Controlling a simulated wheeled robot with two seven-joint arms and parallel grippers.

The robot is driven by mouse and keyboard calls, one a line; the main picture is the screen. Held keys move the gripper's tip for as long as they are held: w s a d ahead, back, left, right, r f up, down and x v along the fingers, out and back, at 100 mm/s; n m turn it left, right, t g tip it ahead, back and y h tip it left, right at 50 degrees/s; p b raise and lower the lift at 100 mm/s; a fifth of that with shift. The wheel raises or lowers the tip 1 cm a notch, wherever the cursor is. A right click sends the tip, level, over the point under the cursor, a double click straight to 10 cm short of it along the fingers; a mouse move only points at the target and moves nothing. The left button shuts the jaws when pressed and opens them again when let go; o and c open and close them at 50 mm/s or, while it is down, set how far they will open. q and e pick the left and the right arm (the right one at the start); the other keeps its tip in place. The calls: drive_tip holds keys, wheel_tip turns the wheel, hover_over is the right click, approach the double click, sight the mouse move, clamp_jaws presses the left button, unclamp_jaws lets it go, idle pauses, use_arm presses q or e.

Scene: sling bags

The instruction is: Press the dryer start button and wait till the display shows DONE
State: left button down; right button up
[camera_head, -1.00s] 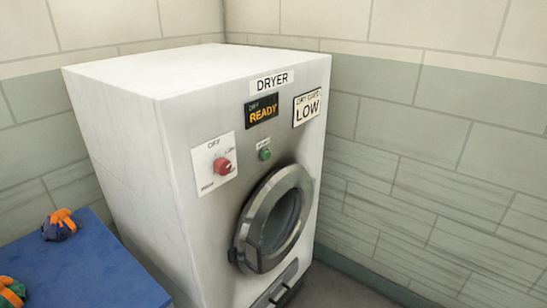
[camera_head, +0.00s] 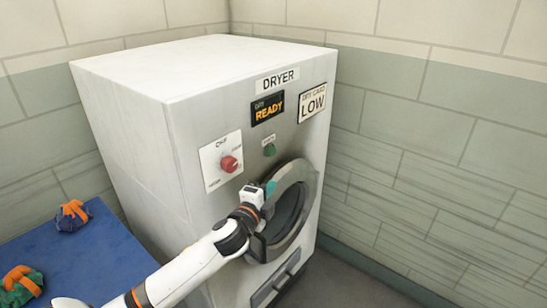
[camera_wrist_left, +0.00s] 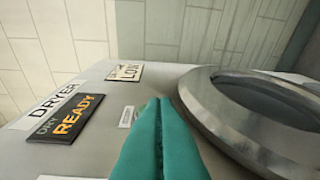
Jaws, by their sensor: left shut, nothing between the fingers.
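The white dryer (camera_head: 140,130) stands in the corner with its round door (camera_head: 298,195) closed. Its display (camera_head: 267,108) reads READY in orange, also legible in the left wrist view (camera_wrist_left: 68,118). The green start button (camera_head: 270,150) sits below the display, above the door. My left gripper (camera_head: 270,188) is shut and empty, a little below the button and in front of the door's upper left rim. My right gripper is not in view.
A red dial (camera_head: 229,164) on a white plate is left of the button. A card (camera_head: 312,102) reading LOW is right of the display. A blue table (camera_head: 95,260) with orange-strapped bundles (camera_head: 72,215) stands at the left.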

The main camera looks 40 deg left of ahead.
sight(272, 151)
use_arm(q)
drive_tip(key=shift+w+a+r+m+t+h, duration=0.2)
drive_tip(key=shift+w+r+m, duration=0.1)
drive_tip(key=shift+r, duration=0.15)
drive_tip(key=shift+w+a+r+m+t+h, duration=0.1)
drive_tip(key=shift+w+r+m+t, duration=0.1)
drive_tip(key=shift+r+m, duration=0.15)
drive_tip(key=w+a+p, duration=0.1)
drive_tip(key=w, duration=0.2)
drive_tip(key=w+a+p, duration=0.1)
drive_tip(key=w+a, duration=0.1)
drive_tip(key=w, duration=0.1)
drive_tip(key=w+a+p, duration=0.1)
drive_tip(key=w+a, duration=0.1)
drive_tip(key=w, duration=0.2)
drive_tip(key=shift+a, duration=0.25)
